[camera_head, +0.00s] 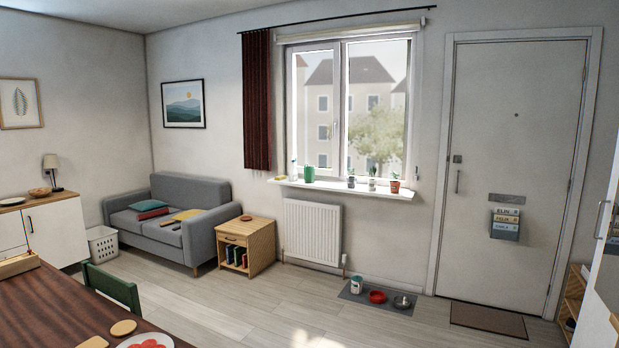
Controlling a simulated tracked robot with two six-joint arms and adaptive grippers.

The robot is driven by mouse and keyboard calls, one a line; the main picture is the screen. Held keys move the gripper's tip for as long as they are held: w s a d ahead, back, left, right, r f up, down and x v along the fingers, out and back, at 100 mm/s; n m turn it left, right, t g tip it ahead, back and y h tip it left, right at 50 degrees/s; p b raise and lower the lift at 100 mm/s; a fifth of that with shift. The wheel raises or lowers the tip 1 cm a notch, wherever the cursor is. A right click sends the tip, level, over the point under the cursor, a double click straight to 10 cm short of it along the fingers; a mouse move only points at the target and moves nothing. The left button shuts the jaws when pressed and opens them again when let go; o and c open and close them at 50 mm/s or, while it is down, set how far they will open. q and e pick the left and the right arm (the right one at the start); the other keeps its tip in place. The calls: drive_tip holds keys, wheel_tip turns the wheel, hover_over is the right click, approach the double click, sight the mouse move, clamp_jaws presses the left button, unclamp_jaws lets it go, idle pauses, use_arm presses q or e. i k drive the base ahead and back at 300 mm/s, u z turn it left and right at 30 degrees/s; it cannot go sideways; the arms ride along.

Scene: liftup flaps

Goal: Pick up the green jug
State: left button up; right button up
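A small green jug (309,174) stands upright on the white windowsill (340,187), left of the middle, in front of the window. A slim pale item (294,170) stands just left of it. Several small potted plants stand to its right, one in an orange pot (395,186). Neither of my grippers is in view.
A radiator (312,232) hangs below the sill. A wooden side table (246,246) and grey sofa (180,215) stand to the left. A mat with bowls (377,297) lies on the floor. A dark dining table (45,310) and green chair (112,288) fill the lower left. Open floor lies between.

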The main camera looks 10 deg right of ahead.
sight(308, 172)
drive_tip(key=z, duration=0.55)
drive_tip(key=k, duration=1.3)
drive_tip(key=z, duration=0.5)
drive_tip(key=i, duration=1.1)
drive_tip(key=u, duration=0.4)
drive_tip(key=i, duration=1.4)
drive_tip(key=u, duration=0.45)
drive_tip(key=i, duration=1.5)
drive_tip(key=u, duration=0.3)
drive_tip(key=i, duration=4.5)
drive_tip(key=z, duration=0.1)
